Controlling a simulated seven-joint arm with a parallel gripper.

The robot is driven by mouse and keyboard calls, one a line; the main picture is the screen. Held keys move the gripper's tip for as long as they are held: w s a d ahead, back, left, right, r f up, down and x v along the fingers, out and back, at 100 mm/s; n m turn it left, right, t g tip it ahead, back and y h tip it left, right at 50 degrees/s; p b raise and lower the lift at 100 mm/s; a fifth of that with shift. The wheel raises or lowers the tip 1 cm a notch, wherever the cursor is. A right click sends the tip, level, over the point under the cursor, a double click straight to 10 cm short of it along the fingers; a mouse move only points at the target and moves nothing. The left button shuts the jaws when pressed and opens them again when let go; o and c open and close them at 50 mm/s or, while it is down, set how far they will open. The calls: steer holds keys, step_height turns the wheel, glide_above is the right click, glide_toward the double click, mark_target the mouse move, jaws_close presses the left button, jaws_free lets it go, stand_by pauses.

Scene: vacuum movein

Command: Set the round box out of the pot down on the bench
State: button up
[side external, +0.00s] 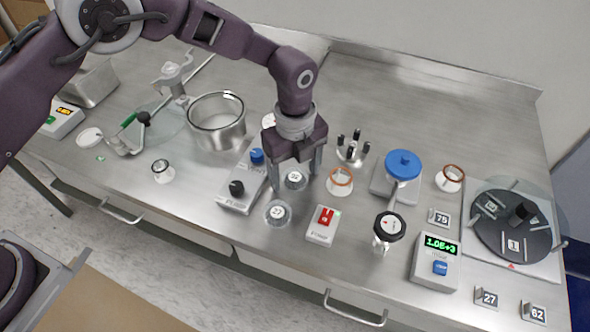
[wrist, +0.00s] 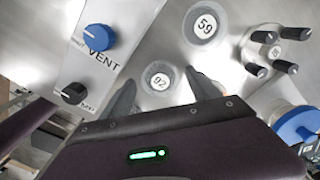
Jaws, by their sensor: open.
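A round box labelled 92 (wrist: 160,84) lies flat on the bench, label up.
A grey box with VENT knobs (side external: 240,190) is close left. A red-switch box (side external: 323,225), an orange-ringed funnel piece (side external: 340,182) and a stand with upright posts (side external: 352,148) are close right. A blue-topped device (side external: 403,165) stands farther right. The rear bench (side external: 400,100) is clear.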

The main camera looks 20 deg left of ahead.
mark_target(295, 176)
step_height(295, 176, up, 12)
steer(key=shift+r, duration=0.2)
steer(key=s+a+r+n+t, duration=0.1)
steer(key=s+a+r+n, duration=0.45)
steer(key=a+r, duration=0.25)
steer(key=s+a+r+n+t, duration=0.2)
steer(key=s+a+r+n, duration=0.2)
steer(key=a+r+n, duration=0.35)
steer(key=s+a+n+t, duration=0.1)
steer(key=s+a+n, duration=0.3)
steer(key=s+n, duration=0.2)
steer(key=s+a+f+n+t, duration=0.1)
steer(key=s+a+n, duration=0.4)
steer(key=s, duration=0.6)
steer(key=shift+s+a+f+n+t, duration=0.2)
steer(key=shift+n+t, duration=0.1)
steer(key=shift+n, duration=0.7)
